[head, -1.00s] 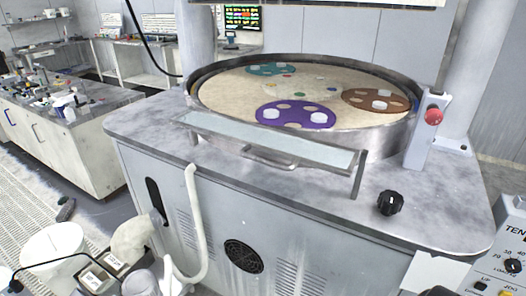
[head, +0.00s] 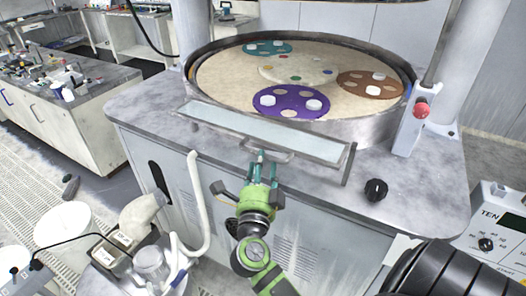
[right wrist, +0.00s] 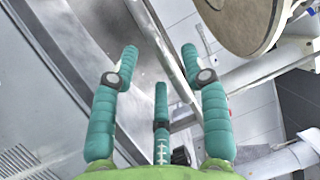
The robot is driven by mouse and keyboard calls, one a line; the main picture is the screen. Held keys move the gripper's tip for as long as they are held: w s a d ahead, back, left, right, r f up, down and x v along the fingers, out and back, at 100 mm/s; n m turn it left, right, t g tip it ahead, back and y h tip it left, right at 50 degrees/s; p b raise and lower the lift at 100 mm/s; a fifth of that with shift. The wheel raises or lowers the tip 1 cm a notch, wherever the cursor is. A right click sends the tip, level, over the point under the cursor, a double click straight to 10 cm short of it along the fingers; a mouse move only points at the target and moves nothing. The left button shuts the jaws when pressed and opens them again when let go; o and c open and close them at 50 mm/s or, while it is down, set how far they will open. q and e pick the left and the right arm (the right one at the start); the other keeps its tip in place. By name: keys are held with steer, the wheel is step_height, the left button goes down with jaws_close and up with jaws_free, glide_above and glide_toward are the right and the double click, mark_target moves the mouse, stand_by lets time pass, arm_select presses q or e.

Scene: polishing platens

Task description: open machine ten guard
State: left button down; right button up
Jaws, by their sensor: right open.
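The guard (head: 265,132) is a long, pale, see-through panel in a metal frame along the front of the round polishing platen (head: 222,85). It lies low and tilted, with a bar handle (head: 284,157) on its front side. My right gripper (head: 261,161) is green with teal fingers. It is open, with its fingertips close to the handle's left part; I cannot tell if they touch. In the right wrist view the open fingers (right wrist: 158,62) have nothing clearly between them. My left gripper is not in view.
A post with a red button (head: 421,110) stands right of the platen, and a black knob (head: 376,189) sits on the worktop. A control box marked TEN (head: 490,217) is at the right edge. A pale hose (head: 200,205) hangs down the cabinet front. White buckets stand lower left.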

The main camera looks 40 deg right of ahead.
steer(key=shift+p+x, duration=0.4)
steer(key=shift+x, duration=1.45)
jaws_close()
step_height(320, 180, up, 3)
steer(key=p, duration=0.5)
steer(key=shift+w+d+r, duration=0.1)
steer(key=shift+d, duration=0.05)
